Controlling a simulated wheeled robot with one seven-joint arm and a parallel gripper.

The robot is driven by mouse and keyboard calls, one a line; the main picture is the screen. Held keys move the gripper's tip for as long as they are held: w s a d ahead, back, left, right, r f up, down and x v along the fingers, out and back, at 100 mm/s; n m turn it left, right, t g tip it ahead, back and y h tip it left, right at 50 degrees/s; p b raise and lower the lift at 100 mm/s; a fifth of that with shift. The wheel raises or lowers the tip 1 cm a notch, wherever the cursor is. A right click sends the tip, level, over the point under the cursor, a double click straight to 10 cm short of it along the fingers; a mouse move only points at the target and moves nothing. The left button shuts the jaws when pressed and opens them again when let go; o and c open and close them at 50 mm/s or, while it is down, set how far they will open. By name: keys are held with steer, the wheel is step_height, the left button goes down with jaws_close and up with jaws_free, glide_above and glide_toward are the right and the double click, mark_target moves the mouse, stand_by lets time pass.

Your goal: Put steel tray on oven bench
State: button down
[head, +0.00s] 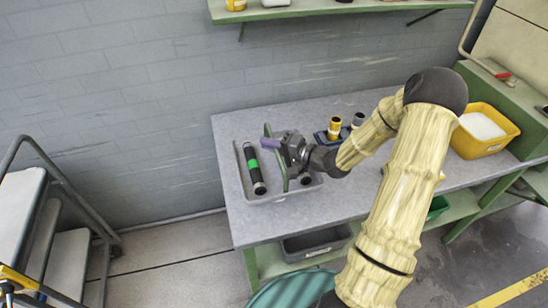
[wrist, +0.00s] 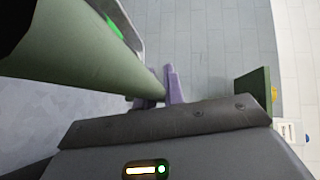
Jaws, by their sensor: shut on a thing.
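A grey tray (head: 273,180) is at the left end of a grey-topped bench (head: 228,134). A dark cylinder with a green band (head: 254,168) lies in it. A green bar (head: 284,176) runs across the tray and looks like its handle; the join is not clear. My gripper (head: 272,143), with purple fingers, is shut on this bar above the tray. The bar is large in the wrist view (wrist: 85,60), running to the fingers (wrist: 163,90). I cannot tell whether the tray rests on the bench or hangs just above it, nor which surface is the oven bench.
Yellow and grey cylinders (head: 335,124) stand in a dark blue holder right of my gripper. A yellow bin (head: 486,132) stands at the bench's right. A shelf (head: 330,8) hangs on the wall above.

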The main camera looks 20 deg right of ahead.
mark_target(270, 164)
steer(key=shift+s+f, duration=0.1)
steer(key=shift+f, duration=0.8)
steer(key=shift+a+f, duration=0.15)
steer(key=shift+f, duration=0.05)
steer(key=shift+a+f, duration=0.1)
steer(key=shift+f, duration=0.25)
steer(key=shift+f+p, duration=0.4)
steer(key=shift+f, duration=1.3)
steer(key=shift+f, duration=0.15)
steer(key=c, duration=1.5)
jaws_free()
